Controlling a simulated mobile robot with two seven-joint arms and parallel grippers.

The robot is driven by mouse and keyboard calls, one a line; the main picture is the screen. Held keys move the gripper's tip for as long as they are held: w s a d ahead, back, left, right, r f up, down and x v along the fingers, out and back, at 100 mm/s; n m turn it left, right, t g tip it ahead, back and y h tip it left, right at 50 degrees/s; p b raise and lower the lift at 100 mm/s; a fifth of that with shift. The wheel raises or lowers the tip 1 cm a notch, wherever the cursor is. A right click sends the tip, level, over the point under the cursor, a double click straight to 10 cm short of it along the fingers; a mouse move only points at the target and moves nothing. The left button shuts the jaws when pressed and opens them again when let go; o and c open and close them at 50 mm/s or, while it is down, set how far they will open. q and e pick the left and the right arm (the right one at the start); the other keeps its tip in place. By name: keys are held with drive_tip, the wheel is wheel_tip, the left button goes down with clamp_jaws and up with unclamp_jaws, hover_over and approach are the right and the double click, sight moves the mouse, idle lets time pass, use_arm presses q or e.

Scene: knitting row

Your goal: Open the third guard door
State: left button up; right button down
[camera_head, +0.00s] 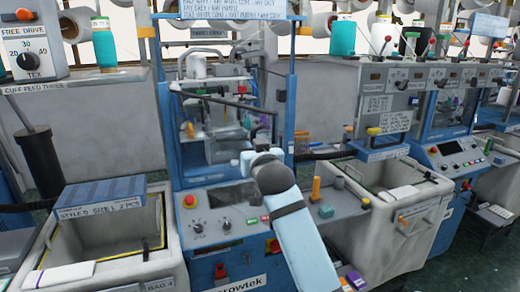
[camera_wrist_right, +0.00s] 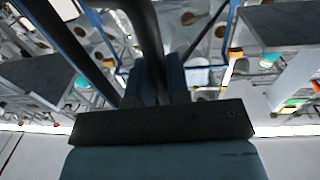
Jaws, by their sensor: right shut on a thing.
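The knitting machine with a blue frame (camera_head: 292,75) stands in the middle of the head view. A dark bar (camera_head: 225,103) slants across its front opening, in front of the grey mechanism. I cannot clearly make out the guard door's panel or which door is the third. My right arm (camera_head: 300,235) reaches up from the bottom to this machine, and its wrist hides the fingers there. In the right wrist view my right gripper (camera_wrist_right: 160,88) is shut on a dark bar (camera_wrist_right: 143,25) that runs up between its fingers. My left gripper is not in view.
A control panel with a red button (camera_head: 189,201) lies below the opening. Grey bins stand at the left (camera_head: 160,262) and right (camera_head: 352,215). An orange peg (camera_head: 316,189) stands right of my arm. More machines with yarn cones stand at the right.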

drive_tip(key=shift+s+a, duration=0.2)
drive_tip(key=shift+a, duration=0.05)
idle(0.4)
drive_tip(key=c, duration=1.1)
unclamp_jaws()
drive_tip(key=b+v, duration=0.2)
drive_tip(key=v, duration=0.5)
drive_tip(key=shift+s, duration=0.25)
